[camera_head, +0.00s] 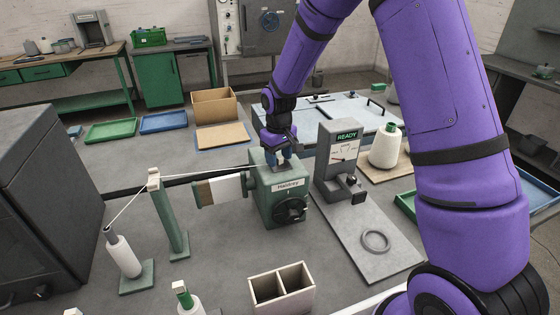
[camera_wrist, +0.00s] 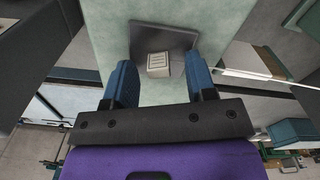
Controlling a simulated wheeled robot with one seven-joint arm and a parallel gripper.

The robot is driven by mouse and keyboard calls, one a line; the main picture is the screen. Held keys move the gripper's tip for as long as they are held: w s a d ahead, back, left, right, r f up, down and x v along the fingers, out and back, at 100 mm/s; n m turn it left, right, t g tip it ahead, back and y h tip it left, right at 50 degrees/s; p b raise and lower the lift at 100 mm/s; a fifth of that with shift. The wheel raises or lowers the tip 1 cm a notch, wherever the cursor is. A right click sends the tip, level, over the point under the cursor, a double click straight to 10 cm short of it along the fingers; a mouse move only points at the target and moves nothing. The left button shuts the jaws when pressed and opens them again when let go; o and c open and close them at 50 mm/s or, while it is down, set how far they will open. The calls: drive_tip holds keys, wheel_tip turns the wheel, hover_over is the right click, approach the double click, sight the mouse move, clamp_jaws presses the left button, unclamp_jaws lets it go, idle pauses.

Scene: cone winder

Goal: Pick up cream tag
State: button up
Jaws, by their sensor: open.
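The cream tag (camera_wrist: 158,66) is a small block with dark lines on its face. In the wrist view it rests on a dark grey plate (camera_wrist: 143,36) on top of the pale green machine housing (camera_wrist: 105,25). My gripper (camera_wrist: 160,72) is open, with one blue finger on each side of the tag and gaps between. In the head view my gripper (camera_head: 281,158) is low over the top of the green winder box (camera_head: 285,205), and the tag is hard to make out there. I cannot tell how deep the fingertips reach beside it.
A grey gauge stand (camera_head: 338,150) marked READY stands close to the right of the green box. A yarn cone (camera_head: 386,148) is farther right. A thread guide post (camera_head: 170,220) and white thread are to the left. A two-part cream box (camera_head: 282,288) is in front.

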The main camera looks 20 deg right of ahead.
sight(280, 157)
drive_tip(key=c, duration=0.8)
drive_tip(key=shift+r, duration=0.1)
drive_tip(key=shift+r, duration=0.9)
drive_tip(key=shift+s+d+r, duration=0.1)
drive_tip(key=shift+s+r, duration=0.25)
drive_tip(key=shift+r, duration=0.5)
drive_tip(key=s+d+r, duration=0.2)
drive_tip(key=s, duration=0.5)
drive_tip(key=s+d+r, duration=0.2)
drive_tip(key=s, duration=0.5)
drive_tip(key=shift+s+r, duration=0.15)
drive_tip(key=shift+s, duration=0.2)
